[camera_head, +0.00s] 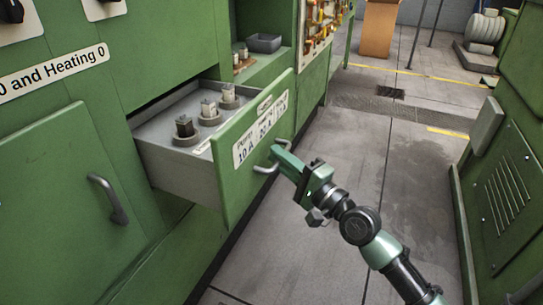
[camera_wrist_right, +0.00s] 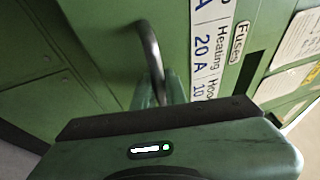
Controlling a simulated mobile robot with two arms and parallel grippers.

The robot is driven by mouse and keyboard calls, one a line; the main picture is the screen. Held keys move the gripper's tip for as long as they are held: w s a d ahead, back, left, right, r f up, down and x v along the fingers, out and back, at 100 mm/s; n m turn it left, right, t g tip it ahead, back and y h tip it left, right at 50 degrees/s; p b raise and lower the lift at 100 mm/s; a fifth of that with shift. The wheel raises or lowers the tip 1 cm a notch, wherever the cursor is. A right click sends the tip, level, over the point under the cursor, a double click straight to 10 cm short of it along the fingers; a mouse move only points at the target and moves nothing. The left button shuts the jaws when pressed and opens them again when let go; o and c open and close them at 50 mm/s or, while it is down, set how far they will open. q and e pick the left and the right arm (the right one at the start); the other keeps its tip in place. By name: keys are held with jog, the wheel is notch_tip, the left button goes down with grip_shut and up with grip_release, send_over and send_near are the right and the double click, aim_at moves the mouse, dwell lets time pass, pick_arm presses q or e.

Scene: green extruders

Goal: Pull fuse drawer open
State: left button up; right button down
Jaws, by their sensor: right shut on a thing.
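The fuse drawer (camera_head: 180,177) stands pulled out of the green cabinet, with its grey tray showing. Several fuses (camera_head: 208,108) stand upright in round holders inside it. Its green front carries a white label (camera_head: 259,131) and a metal handle (camera_head: 262,168). My right gripper (camera_head: 279,155) is shut on the handle. In the right wrist view the handle (camera_wrist_right: 150,55) runs down between the fingers, which are partly hidden by the gripper body, and the label (camera_wrist_right: 211,45) is beside it. My left gripper is not in view.
A closed cabinet door with a dark handle (camera_head: 108,199) is left of the drawer. A small grey bin (camera_head: 264,43) sits in an open recess behind it. A green cabinet (camera_head: 505,185) stands at the right. The floor (camera_head: 330,165) between them is clear.

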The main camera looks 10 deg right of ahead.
jog(key=c, duration=1.5)
grip_release()
jog(key=shift+o, duration=0.2)
